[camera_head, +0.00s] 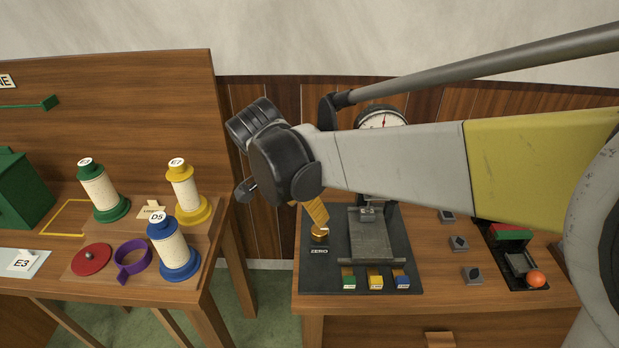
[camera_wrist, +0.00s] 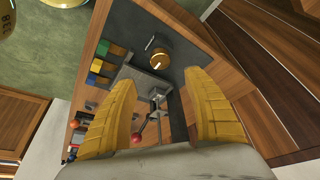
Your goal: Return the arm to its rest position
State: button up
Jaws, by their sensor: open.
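My arm reaches in from the right in the head view, its grey and yellow link crossing above the right-hand table. My gripper (camera_wrist: 161,78) shows in the wrist view as two ribbed yellow fingers spread apart, with nothing held between them. In the head view only a yellow finger (camera_head: 316,212) shows below the black wrist joint; the rest is hidden behind the arm. The finger hangs close above the brass ZERO knob (camera_head: 320,233); I cannot tell whether it touches. In the wrist view the knob (camera_wrist: 158,58) lies beyond the fingertips.
A dark panel (camera_head: 313,278) holds a metal block and green, yellow and blue keys. A dial gauge (camera_head: 383,117) stands behind my arm. Switches and an orange ball (camera_head: 537,279) lie right. The left table has green, yellow and blue spools (camera_head: 175,250). A gap separates the tables.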

jog(key=shift+d+r, duration=0.1)
jog(key=s+d+r+n+t+y, duration=0.2)
jog(key=s+d+n, duration=0.7)
jog(key=s+d, duration=0.5)
jog(key=d+t+y, duration=0.1)
jog(key=d+t, duration=0.1)
jog(key=d, duration=0.2)
jog(key=shift+s+d, duration=0.3)
jog(key=shift+s, duration=0.05)
